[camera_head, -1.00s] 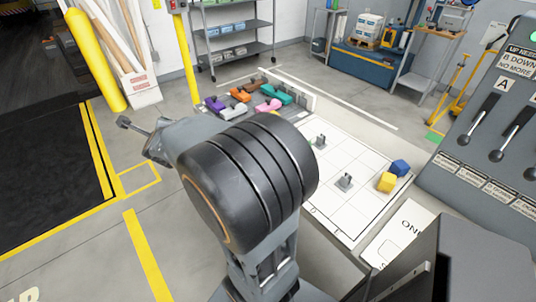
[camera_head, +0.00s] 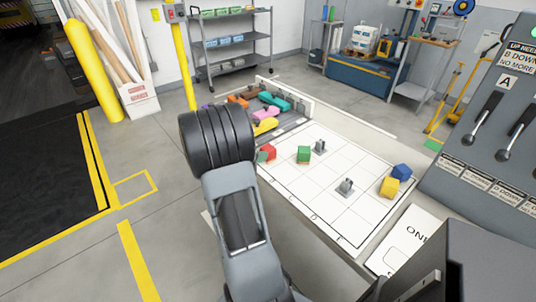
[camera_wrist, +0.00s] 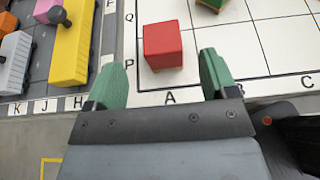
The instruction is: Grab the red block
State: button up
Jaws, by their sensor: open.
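The red block (camera_wrist: 163,45) stands on the white gridded board (camera_wrist: 280,55), near the corner by the letters P and A. In the head view the red block (camera_head: 269,152) is at the board's left edge, partly hidden by my arm. My gripper (camera_wrist: 163,75) is open in the wrist view, its two green fingers apart. The red block lies ahead of the fingers, between their lines, and nothing is held. In the head view one green finger (camera_head: 262,157) seems to show beside the red block; the rest of the gripper is hidden behind my arm.
A green block (camera_head: 304,154) stands on the board right of the red one. Yellow (camera_head: 389,187) and blue (camera_head: 401,172) blocks are at the right side. Two small grey fixtures (camera_head: 345,188) stand between. Coloured pieces, including a yellow one (camera_wrist: 72,45), fill the grey tray at left.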

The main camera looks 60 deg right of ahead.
aim_at(268, 148)
jog(key=shift+p+x, duration=0.3)
jog(key=shift+x, duration=3.05)
jog(key=shift+c, duration=0.3)
jog(key=c, duration=0.9)
jog(key=shift+c, duration=0.2)
